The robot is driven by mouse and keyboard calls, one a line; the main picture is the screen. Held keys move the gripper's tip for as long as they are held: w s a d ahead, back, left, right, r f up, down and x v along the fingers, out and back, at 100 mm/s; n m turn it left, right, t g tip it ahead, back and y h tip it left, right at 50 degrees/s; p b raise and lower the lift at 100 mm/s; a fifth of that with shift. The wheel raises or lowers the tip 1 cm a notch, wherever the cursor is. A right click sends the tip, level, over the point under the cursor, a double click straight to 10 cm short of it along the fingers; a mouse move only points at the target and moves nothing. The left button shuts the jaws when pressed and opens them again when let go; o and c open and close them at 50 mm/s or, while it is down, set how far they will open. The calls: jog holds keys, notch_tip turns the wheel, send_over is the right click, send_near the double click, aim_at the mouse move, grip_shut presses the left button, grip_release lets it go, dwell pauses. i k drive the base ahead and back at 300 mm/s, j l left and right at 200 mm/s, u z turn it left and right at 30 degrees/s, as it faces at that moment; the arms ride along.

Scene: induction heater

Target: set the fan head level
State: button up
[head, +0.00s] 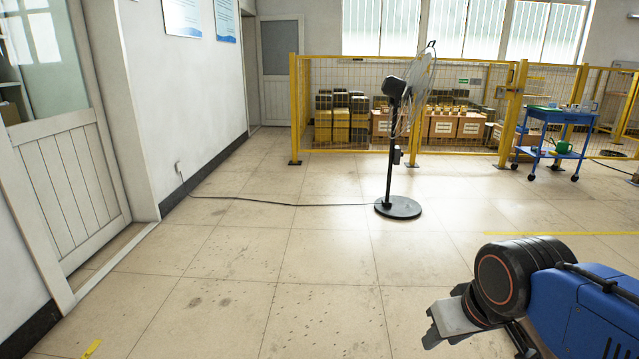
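A black pedestal fan (391,150) stands upright on a round base (398,207) in the middle distance of the head view. Its fan head (417,85), a wire cage with a dark motor housing (394,87) at its left, is seen nearly from the side. The cage is tilted: its top leans to the right and its bottom sits back toward the pole. My gripper (450,320) is at the lower right, far in front of the fan and not touching it. Its fingers are mostly hidden, and I cannot tell their opening.
The fan's cable (290,204) runs along the floor to a wall socket (178,167) at the left. A yellow mesh fence (345,75) with boxes (443,125) stands behind the fan. A blue cart (556,118) stands at the right. The tiled floor before the fan is clear.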

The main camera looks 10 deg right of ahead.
aim_at(389, 87)
jog(key=i+l+z, duration=0.2)
jog(key=i, duration=0.65)
jog(key=i+l+z, duration=0.1)
jog(key=i+z, duration=0.15)
jog(key=i, duration=2.25)
jog(key=i+z, duration=0.3)
jog(key=i, duration=0.15)
jog(key=i+j+z, duration=0.1)
jog(key=i+z, duration=0.2)
jog(key=i, duration=0.15)
jog(key=i+j+z, duration=0.25)
jog(key=i, duration=0.2)
jog(key=i+l, duration=0.2)
jog(key=i, duration=0.15)
jog(key=i+l+z, duration=0.15)
jog(key=i, duration=0.25)
jog(key=i+l+u, duration=0.3)
jog(key=u, duration=0.15)
jog(key=i+l+u, duration=0.25)
jog(key=l+u, duration=0.2)
jog(key=i+l+u, duration=0.2)
jog(key=l+u, duration=0.6)
jog(key=l, duration=0.3)
jog(key=k+l+u, duration=0.1)
jog(key=l+u, duration=0.3)
jog(key=l, duration=0.25)
jog(key=k, duration=0.3)
